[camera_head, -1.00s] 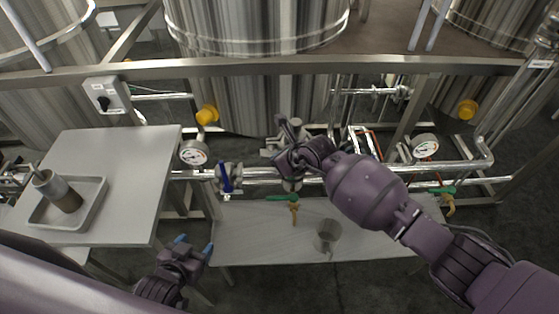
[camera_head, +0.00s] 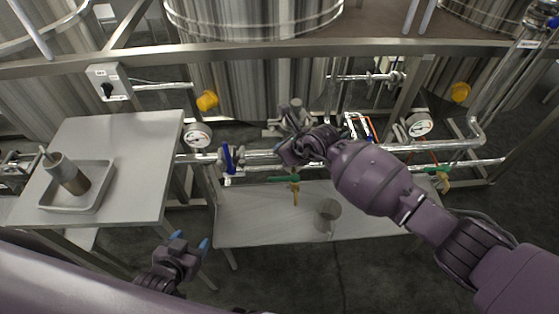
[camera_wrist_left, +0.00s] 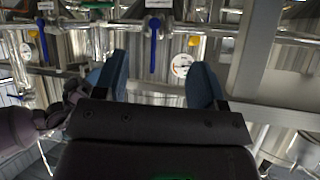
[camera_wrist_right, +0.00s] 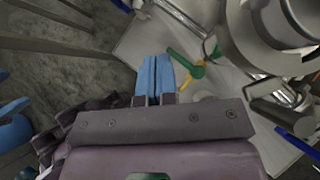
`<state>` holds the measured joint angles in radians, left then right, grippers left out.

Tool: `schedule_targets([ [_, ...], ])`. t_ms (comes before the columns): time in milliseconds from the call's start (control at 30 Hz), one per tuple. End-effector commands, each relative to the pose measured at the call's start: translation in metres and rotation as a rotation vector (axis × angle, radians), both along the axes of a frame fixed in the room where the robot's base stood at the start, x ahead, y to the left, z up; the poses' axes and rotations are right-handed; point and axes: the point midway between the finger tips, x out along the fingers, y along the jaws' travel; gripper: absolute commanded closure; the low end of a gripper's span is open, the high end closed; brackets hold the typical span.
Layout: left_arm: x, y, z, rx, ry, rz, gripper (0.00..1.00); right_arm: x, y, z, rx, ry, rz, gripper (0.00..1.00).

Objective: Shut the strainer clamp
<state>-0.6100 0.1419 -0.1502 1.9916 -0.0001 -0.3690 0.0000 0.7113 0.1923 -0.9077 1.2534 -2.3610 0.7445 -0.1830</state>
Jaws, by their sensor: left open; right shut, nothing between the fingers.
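A steel fitting (camera_head: 296,112) on the pipe line, which looks like the strainer, stands behind my right gripper (camera_head: 286,152) in the head view. In the right wrist view a large steel body (camera_wrist_right: 290,25) fills the upper right. Below it are shiny parts (camera_wrist_right: 277,97) that may be its clamp; whether the clamp is open I cannot tell. My right gripper (camera_wrist_right: 156,62) is shut and empty, its blue fingertips left of the steel body and apart from it in that picture. My left gripper (camera_head: 191,240) is open and empty, low between the side table and the low bench.
A side table (camera_head: 120,150) at left bears a tray (camera_head: 108,190) with a steel cup (camera_head: 68,175). A low bench (camera_head: 250,220) holds a grey beaker (camera_head: 328,213). A blue-handled valve (camera_head: 228,158), a green-handled valve (camera_head: 284,178) and gauges (camera_head: 198,136) line the pipes. A frame rail crosses behind.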

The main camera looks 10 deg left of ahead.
Motion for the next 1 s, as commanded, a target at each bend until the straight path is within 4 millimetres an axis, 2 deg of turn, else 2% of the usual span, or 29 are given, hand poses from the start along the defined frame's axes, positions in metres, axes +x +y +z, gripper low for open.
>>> schedule_targets([
  [200, 0.000, 0.001, 0.012, 0.002, -0.003, 0.001, 0.36, -0.021, -0.008, 0.026, 0.002, -0.003, 0.002, 1.00],
  [500, 0.015, -0.001, 0.030, 0.000, -0.038, -0.006, 0.36, -0.052, -0.016, 0.056, 0.001, -0.002, 0.002, 1.00],
  [733, 0.013, -0.001, 0.032, 0.001, -0.037, -0.006, 0.36, -0.065, -0.020, 0.069, 0.001, 0.000, 0.001, 1.00],
  [1000, 0.004, 0.000, 0.026, 0.000, -0.017, 0.000, 0.36, -0.068, -0.021, 0.071, 0.000, 0.000, 0.000, 1.00],
])
